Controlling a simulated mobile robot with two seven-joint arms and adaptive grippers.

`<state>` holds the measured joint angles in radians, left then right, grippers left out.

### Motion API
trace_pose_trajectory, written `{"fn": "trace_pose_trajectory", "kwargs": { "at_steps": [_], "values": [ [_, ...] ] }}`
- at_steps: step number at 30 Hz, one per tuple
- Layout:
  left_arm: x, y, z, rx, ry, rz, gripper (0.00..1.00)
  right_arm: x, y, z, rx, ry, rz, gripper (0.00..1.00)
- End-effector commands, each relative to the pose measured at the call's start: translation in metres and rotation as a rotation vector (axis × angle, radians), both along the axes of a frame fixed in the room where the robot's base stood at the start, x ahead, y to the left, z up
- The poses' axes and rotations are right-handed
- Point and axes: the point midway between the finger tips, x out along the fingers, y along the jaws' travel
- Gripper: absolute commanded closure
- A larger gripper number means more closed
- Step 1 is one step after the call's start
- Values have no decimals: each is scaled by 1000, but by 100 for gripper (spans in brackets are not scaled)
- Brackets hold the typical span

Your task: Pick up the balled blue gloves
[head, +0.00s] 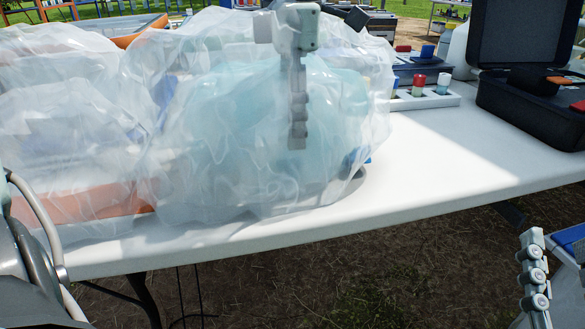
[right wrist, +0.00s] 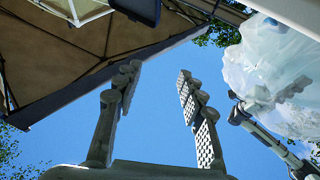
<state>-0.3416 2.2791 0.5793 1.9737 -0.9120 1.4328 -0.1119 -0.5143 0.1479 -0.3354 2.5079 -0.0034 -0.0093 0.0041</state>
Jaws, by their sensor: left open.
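I cannot make out the balled blue gloves for certain. A large, crumpled translucent bag (head: 190,190) covers the table's left and middle, with a pale blue-green mass (head: 235,115) showing through it. My left gripper (head: 298,143) points down at this mass, fingers seen edge-on; whether it touches anything is unclear. The bag also shows in the right wrist view (right wrist: 265,60), with part of my left arm below it. My right gripper (right wrist: 160,82) is open and empty, with sky between its fingers. One finger shows at the head view's lower right (head: 535,285).
The white table (head: 440,150) is bare at front right. A white rack (head: 430,100) with coloured-cap vials stands behind, next to an open black case (head: 530,105). A small blue thing (head: 368,161) shows at the bag's right edge. An orange-brown edge (head: 80,203) shows under the bag.

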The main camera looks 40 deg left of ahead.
Motion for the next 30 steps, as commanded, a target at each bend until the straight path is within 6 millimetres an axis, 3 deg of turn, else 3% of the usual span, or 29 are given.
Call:
{"fn": "trace_pose_trajectory", "kwargs": {
  "at_steps": [13, 23, 30],
  "values": [
    [0, 1, -61, -2, 4, 1, 38, -5, -7, 17, 42, -129, -13, 60],
    [1, 1, -67, -2, -1, 2, 38, -6, -8, 20, 49, -149, -15, 60],
    [1, 1, -67, -1, 0, 2, 68, -6, -8, 20, 48, -148, -15, 60]
  ]
}}
